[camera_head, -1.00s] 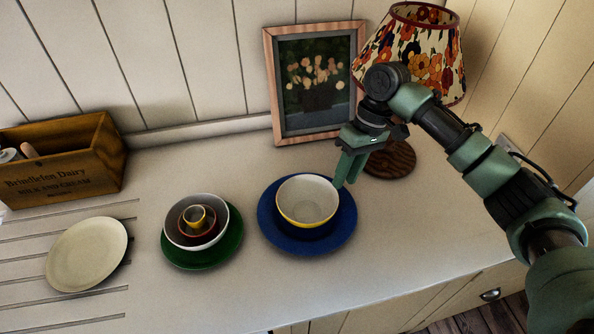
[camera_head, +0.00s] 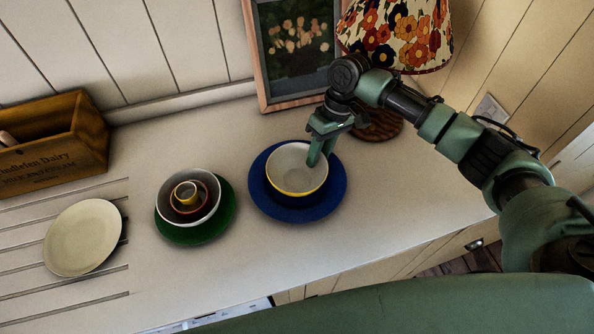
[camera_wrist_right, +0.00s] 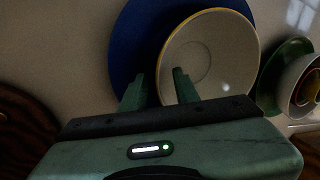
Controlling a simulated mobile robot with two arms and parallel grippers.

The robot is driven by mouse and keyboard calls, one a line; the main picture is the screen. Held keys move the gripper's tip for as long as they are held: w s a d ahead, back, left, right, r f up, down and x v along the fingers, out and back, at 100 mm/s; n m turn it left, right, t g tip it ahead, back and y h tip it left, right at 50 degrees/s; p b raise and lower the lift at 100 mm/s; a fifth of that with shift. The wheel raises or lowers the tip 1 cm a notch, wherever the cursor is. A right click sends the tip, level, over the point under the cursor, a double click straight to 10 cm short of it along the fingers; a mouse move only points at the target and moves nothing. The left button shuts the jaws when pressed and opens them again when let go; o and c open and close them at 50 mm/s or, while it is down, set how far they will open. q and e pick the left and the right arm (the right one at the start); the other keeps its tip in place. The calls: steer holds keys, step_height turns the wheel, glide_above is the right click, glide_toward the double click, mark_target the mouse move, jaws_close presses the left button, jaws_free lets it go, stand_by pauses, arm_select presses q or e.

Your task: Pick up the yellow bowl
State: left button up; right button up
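The yellow bowl (camera_head: 290,170), with a yellow rim and a pale inside, sits upright on the blue plate (camera_head: 272,208). My right gripper (camera_head: 318,158) is at the bowl's far right rim, pointing down. In the right wrist view its two fingers (camera_wrist_right: 158,88) stand apart. One finger overlaps the bowl's inside (camera_wrist_right: 205,65) and the other overlaps the blue plate (camera_wrist_right: 130,45), with the rim seen between them. I cannot tell whether they touch the bowl. My left gripper is not in view.
Nested bowls (camera_head: 206,212) with a tiny yellow one inside stand on a green plate (camera_head: 228,215) to the left. Further left are a cream plate (camera_head: 82,238) and a wooden crate (camera_head: 50,150). A picture frame (camera_head: 262,75) and floral lamp (camera_head: 400,38) stand behind.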

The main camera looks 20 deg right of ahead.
jaws_close()
stand_by(1.4)
